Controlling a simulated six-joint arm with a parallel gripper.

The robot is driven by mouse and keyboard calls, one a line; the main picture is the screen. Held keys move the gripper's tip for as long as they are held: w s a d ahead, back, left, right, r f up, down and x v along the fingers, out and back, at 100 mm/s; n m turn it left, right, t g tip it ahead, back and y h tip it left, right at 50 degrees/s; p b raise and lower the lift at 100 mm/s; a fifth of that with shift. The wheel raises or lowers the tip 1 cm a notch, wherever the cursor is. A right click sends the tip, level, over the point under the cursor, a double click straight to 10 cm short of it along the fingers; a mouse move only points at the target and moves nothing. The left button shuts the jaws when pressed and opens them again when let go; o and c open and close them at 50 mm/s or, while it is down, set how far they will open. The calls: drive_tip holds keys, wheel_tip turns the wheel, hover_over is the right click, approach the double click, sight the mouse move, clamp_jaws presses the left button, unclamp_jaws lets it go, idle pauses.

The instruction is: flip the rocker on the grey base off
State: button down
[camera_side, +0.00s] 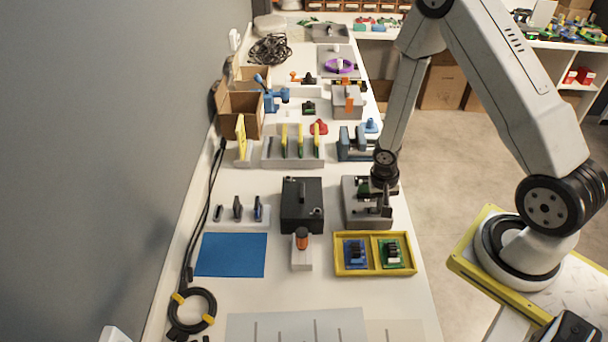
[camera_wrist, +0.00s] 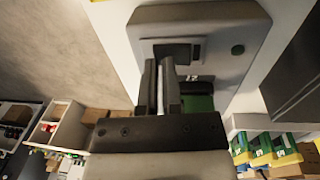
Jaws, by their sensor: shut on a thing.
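The grey base (camera_side: 352,216) stands on the white bench beside the black box, and fills the top of the wrist view (camera_wrist: 217,22). The rocker's green part also shows in the side view (camera_side: 363,187). My gripper (camera_wrist: 160,62) points down at the base, its fingers close together beside the rocker. I cannot tell which way the rocker is tilted.
A black box (camera_side: 302,190) stands just left of the base. A yellow tray (camera_side: 373,273) with two small boards is in front. Blue-grey fixtures (camera_side: 350,143) stand behind. A blue mat (camera_side: 231,255) lies to the left. The bench edge is close on the right.

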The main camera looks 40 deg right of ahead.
sight(375, 208)
drive_tip(key=shift+f, duration=0.4)
drive_tip(key=shift+w+a, duration=0.45)
drive_tip(key=shift+w, duration=0.05)
drive_tip(key=shift+r, duration=0.25)
drive_tip(key=shift+w+r, duration=0.1)
drive_tip(key=shift+r, duration=0.75)
wheel_tip(375, 208, up, 12)
drive_tip(key=shift+a+r, duration=0.15)
drive_tip(key=shift+r, duration=0.1)
idle(0.3)
